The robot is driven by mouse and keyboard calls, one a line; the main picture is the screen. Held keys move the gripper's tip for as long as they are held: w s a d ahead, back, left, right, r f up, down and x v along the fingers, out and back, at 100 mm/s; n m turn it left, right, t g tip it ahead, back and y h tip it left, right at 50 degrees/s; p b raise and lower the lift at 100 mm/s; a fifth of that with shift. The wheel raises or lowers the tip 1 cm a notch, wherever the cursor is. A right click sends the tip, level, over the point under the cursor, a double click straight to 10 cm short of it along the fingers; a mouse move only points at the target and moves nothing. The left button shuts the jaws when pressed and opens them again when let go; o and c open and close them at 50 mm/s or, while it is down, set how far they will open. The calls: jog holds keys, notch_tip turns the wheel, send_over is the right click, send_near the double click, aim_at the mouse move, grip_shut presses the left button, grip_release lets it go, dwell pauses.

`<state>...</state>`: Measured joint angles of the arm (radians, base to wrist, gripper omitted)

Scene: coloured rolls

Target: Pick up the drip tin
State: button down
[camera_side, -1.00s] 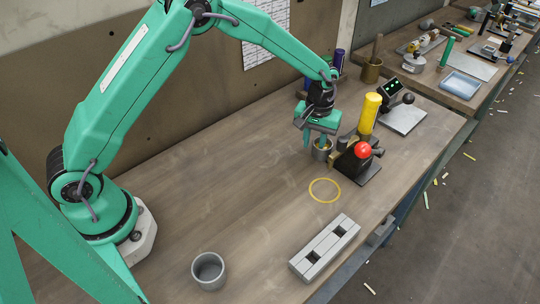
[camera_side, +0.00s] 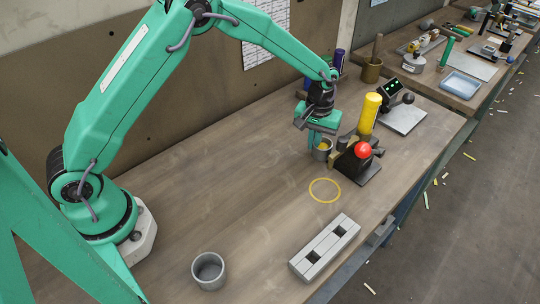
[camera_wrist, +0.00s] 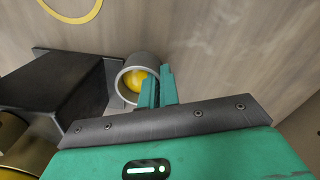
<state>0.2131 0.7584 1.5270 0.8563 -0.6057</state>
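The drip tin looks to be a small grey cup with something yellow inside; it stands beside the black block in the side view (camera_side: 323,155) and lies on its open mouth side toward me in the wrist view (camera_wrist: 127,97). My gripper (camera_side: 313,147) is down at the tin's left side. In the wrist view its two fingers (camera_wrist: 159,90) are close together at the tin's rim, one over the mouth and one outside. They appear shut on the tin's wall; the contact itself is partly hidden.
A black block with a red ball (camera_side: 363,150) and a yellow roll (camera_side: 369,114) stand close right of the tin. An empty grey cup (camera_side: 208,270), a grey slotted block (camera_side: 325,247) and a yellow ring (camera_side: 324,190) are nearer the front.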

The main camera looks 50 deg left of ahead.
jog(key=shift+r, duration=0.15)
jog(key=shift+r, duration=4.9)
